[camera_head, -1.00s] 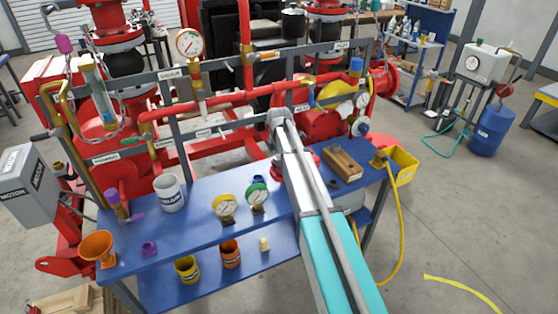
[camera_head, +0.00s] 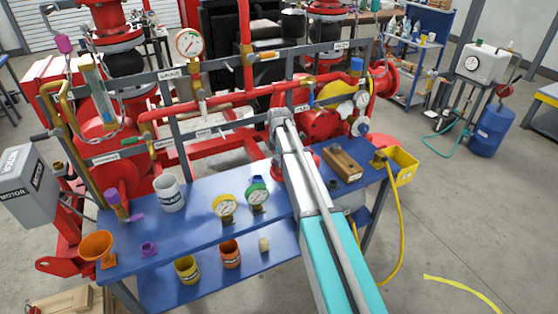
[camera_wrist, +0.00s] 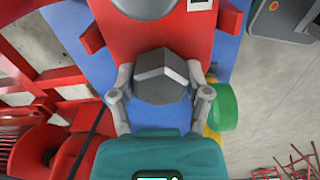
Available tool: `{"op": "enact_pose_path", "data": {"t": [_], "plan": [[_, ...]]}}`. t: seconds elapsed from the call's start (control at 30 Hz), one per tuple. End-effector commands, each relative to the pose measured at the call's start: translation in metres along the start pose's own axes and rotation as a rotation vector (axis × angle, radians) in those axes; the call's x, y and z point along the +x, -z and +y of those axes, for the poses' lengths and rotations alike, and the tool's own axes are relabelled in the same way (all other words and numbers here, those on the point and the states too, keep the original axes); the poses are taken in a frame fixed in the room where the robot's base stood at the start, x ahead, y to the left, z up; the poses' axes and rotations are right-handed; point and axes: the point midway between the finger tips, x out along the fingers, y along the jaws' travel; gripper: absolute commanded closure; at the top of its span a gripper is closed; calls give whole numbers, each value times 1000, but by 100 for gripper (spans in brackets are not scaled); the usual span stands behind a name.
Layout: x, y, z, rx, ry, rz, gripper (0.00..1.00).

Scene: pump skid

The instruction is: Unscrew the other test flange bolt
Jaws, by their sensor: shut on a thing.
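In the wrist view a grey hex-headed bolt (camera_wrist: 160,76) sits against a red flange (camera_wrist: 168,30). My gripper (camera_wrist: 160,92) has a finger on each side of the bolt head and is shut on it. A second pale round part (camera_wrist: 144,6) shows at the top edge of that view, partly cut off. In the head view my arm reaches over the blue bench, and its end hides the bolt and the fingers. The red flanged pump body (camera_head: 318,122) shows just behind my arm's end.
The blue bench (camera_head: 190,232) carries a yellow gauge (camera_head: 224,206), a green gauge (camera_head: 257,195), a white mug (camera_head: 169,194) and a wooden block (camera_head: 342,163). Red pipes (camera_head: 195,114) run behind. A green round part (camera_wrist: 223,107) is close to the right finger in the wrist view.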

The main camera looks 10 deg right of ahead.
Motion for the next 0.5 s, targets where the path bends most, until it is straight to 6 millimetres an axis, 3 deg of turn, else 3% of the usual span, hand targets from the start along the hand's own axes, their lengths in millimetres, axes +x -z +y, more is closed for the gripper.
{"op": "enact_pose_path", "data": {"t": [0.07,0.27,0.5], "plan": [[0,0,0,0,0,0,87],[0,0,0,-27,0,0,87],[0,0,0,-183,0,0,87]]}}
